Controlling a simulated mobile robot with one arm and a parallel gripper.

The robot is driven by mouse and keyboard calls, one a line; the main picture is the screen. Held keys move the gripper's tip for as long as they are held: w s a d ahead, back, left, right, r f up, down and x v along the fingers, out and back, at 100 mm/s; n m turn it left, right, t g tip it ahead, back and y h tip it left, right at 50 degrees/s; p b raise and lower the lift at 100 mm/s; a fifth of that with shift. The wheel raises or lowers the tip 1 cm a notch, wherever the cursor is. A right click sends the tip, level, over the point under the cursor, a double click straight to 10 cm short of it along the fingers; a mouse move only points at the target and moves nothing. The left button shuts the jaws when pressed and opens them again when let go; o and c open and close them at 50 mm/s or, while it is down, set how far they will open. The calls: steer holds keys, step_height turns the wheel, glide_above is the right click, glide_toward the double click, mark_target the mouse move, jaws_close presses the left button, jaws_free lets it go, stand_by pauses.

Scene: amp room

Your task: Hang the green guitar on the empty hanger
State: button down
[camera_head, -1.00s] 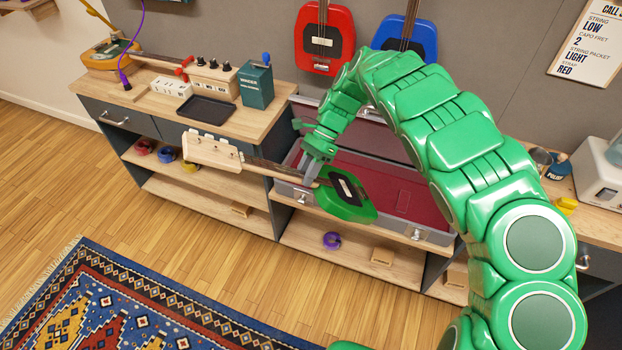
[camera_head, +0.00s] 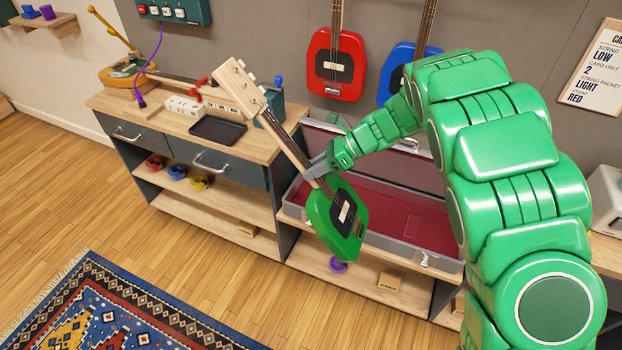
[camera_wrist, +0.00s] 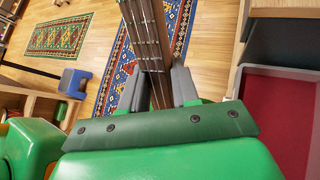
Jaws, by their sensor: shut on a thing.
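The green guitar (camera_head: 322,220) has a green body with a black centre panel and a pale wooden headstock (camera_head: 241,88). My gripper (camera_head: 318,172) is shut on its neck near the body. The guitar is held in the air, tilted, headstock up and left, body down and right, in front of the open case. In the wrist view the neck with its strings (camera_wrist: 147,45) runs between my gripper's grey fingers (camera_wrist: 152,85). No empty hanger can be made out; the upper wall is cut off.
A red guitar (camera_head: 336,62) and a blue guitar (camera_head: 398,72) hang on the wall. The open case with red lining (camera_head: 400,222) lies on the low shelf. The workbench (camera_head: 160,118) at left carries a black tray (camera_head: 218,130) and small devices. Open floor lies in front.

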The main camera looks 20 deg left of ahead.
steer(key=w+d+r+m+t+y, duration=0.4)
steer(key=w+d+r+m+t, duration=0.6)
steer(key=w+d+r+t, duration=0.5)
steer(key=w+d+r+m+t+h, duration=0.1)
steer(key=d+r+m+t+h, duration=0.1)
steer(key=d+r, duration=0.3)
steer(key=d+r+m+t+h, duration=0.2)
steer(key=d+r, duration=0.3)
steer(key=d, duration=0.8)
steer(key=w+d+r+m+t+h, duration=0.1)
steer(key=d+r+m+t+h, duration=0.1)
steer(key=d+r, duration=0.3)
steer(key=d+t, duration=0.1)
steer(key=d, duration=0.3)
steer(key=shift+w+d+r+m+h, duration=0.15)
steer(key=shift+w+d+m+h, duration=0.15)
steer(key=shift+h, duration=0.1)
steer(key=shift+w, duration=1.45)
